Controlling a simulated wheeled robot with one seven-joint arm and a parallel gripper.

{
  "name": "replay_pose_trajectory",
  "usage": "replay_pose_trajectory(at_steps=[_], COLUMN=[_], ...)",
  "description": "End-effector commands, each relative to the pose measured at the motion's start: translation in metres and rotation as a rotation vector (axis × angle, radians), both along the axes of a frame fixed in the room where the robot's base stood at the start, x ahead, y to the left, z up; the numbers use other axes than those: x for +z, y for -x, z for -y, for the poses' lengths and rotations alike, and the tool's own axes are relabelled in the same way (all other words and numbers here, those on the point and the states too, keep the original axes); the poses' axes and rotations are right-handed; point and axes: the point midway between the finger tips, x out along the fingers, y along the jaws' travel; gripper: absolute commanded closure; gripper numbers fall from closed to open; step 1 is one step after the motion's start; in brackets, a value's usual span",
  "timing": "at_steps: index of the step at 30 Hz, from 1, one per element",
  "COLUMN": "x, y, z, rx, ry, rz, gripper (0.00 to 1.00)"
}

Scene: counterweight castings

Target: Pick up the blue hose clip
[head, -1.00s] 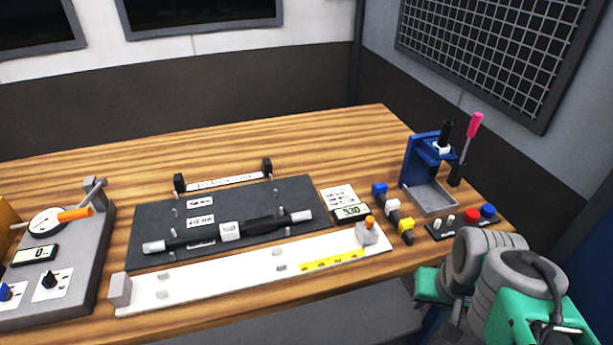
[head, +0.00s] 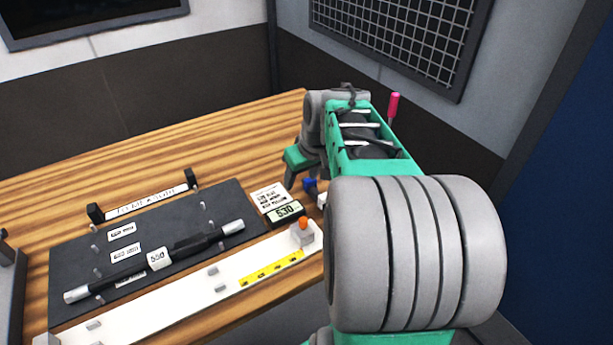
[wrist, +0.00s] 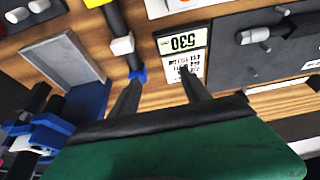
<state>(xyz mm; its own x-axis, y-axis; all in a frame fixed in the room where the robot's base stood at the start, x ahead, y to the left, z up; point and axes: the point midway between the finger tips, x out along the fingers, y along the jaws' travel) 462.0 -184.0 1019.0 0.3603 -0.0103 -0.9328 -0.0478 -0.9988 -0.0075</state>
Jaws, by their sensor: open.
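The blue hose clip (wrist: 139,74) sits at the end of a dark bar, beyond a white clip (wrist: 122,45) on the same bar. In the head view the blue clip (head: 310,185) shows as a small patch beside my arm. My gripper (wrist: 161,76) is open and empty above the table. Its left finger tip overlaps the blue clip in the wrist view; I cannot tell whether they touch. The right finger tip appears over the printed card (wrist: 184,68). In the head view my gripper (head: 296,178) is just left of the blue clip, and my arm hides much of the bar.
A display reading 530 (wrist: 183,42) adjoins the card. A grey tray (wrist: 62,62) with a blue stand (wrist: 92,97) is to the left in the wrist view. A dark board (head: 80,240) and white ruler strip (head: 190,300) lie left in the head view. The back of the table is clear.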

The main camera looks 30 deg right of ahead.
Motion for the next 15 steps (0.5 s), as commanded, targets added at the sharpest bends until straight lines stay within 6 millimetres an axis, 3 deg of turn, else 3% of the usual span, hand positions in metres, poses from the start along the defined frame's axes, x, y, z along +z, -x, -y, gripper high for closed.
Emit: replay_pose_trajectory(at_steps=[1,3,15], x=[0.003,0.001,-0.053], y=[-0.003,-0.006,-0.029], z=[0.024,0.041,0.053], rx=[-0.010,-0.008,-0.007], ry=[0.001,0.004,0.005], rz=[0.007,0.017,0.019], gripper=[0.45,0.45,0.45])
